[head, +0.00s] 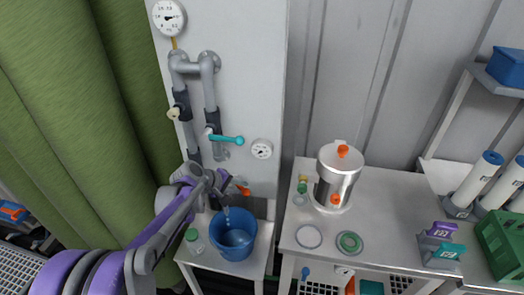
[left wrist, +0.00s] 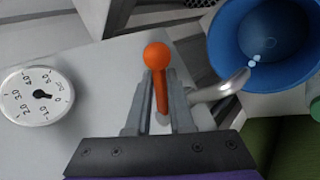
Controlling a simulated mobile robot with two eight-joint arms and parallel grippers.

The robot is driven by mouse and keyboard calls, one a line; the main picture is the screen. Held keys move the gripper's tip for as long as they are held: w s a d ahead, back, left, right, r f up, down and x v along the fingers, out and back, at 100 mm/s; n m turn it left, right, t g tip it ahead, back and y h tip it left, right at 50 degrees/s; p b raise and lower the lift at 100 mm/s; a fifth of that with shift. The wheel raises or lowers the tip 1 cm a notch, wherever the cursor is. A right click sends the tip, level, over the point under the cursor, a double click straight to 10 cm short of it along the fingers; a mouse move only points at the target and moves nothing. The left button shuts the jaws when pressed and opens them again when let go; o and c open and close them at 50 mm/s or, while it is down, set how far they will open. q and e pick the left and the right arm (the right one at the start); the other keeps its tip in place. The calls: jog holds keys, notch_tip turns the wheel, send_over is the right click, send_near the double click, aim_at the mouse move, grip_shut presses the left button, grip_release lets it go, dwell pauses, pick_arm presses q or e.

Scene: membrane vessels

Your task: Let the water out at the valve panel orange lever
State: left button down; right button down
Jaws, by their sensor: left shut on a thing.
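The orange lever (left wrist: 160,85) with its round ball end stands between the two fingers of my left gripper (left wrist: 160,105) in the left wrist view. The gripper is shut on the lever. In the head view my left gripper (head: 221,184) is at the low part of the valve panel (head: 255,95), and the lever's orange end (head: 243,189) shows just right of it. A curved metal spout (left wrist: 218,88) points over the blue bucket (left wrist: 275,45). Pale drops show at the spout's mouth. The bucket also shows in the head view (head: 252,228), with water in it. My right gripper is out of view.
A teal lever (head: 228,139) and a gauge (head: 262,149) are on the panel above. A green-capped bottle (head: 194,241) stands beside the bucket. A steel vessel (head: 336,178) stands on the right table.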

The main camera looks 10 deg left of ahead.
pick_arm(q)
jog(key=shift+w+d+n+t+y+b, duration=0.3)
jog(key=shift+w+n+y, duration=0.25)
jog(key=shift+n+y, duration=0.65)
jog(key=shift+w+d+n+t+y+b, duration=0.2)
jog(key=shift+w+n+t+y+b, duration=0.45)
jog(key=shift+n, duration=0.8)
jog(key=shift+w+d+n+t+y+b, duration=0.15)
jog(key=shift+w+d+n+y, duration=0.2)
jog(key=shift+n+y, duration=0.9)
jog(key=shift+a, duration=0.1)
jog(key=c, duration=0.8)
grip_release()
jog(key=shift+w, duration=0.15)
